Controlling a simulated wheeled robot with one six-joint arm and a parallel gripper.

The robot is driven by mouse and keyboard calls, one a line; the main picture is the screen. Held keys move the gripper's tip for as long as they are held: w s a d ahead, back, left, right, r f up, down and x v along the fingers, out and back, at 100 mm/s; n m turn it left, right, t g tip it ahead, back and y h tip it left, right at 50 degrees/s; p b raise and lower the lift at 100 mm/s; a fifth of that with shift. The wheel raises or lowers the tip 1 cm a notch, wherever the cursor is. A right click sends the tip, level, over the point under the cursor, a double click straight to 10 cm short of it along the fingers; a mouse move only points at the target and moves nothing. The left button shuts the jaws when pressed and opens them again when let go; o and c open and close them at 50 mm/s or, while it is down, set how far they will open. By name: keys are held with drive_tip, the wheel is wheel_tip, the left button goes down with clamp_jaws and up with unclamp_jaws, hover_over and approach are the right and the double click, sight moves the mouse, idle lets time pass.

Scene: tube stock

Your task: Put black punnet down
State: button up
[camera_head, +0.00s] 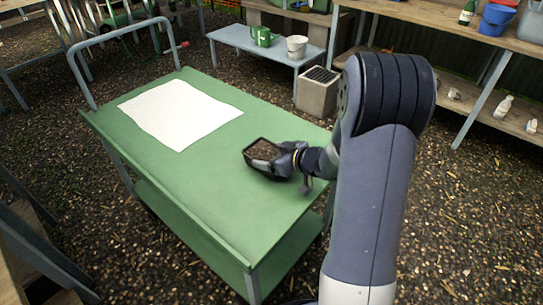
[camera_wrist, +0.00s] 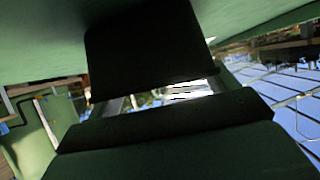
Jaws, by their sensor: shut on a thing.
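The black punnet (camera_head: 249,156), a small dark square pot with brown contents, is over the right part of the green trolley top (camera_head: 190,170). My gripper (camera_head: 277,164) comes from the right and is shut on the punnet's near right side. The punnet looks roughly upright, at or just above the green surface; I cannot tell whether it touches. In the wrist view a dark block, seemingly the punnet (camera_wrist: 150,50), fills the upper middle, with the green surface (camera_wrist: 40,40) close to it. Most of the fingers are hidden.
A white sheet (camera_head: 180,113) lies on the trolley's far left part. Bare green top surrounds the punnet. A grey-blue bench (camera_head: 262,45) with a green can (camera_head: 262,37) and a white bucket (camera_head: 297,46) stands behind, beside a grey box (camera_head: 317,92). Shelves (camera_head: 480,90) stand at right.

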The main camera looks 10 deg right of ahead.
drive_tip(key=shift+f, duration=0.15)
drive_tip(key=o, duration=1.1)
drive_tip(key=shift+c, duration=0.2)
drive_tip(key=shift+s+d+r, duration=0.2)
drive_tip(key=shift+r, duration=0.15)
drive_tip(key=p+v, duration=0.3)
drive_tip(key=v, duration=0.8)
drive_tip(key=shift+s, duration=0.2)
drive_tip(key=shift+d, duration=0.1)
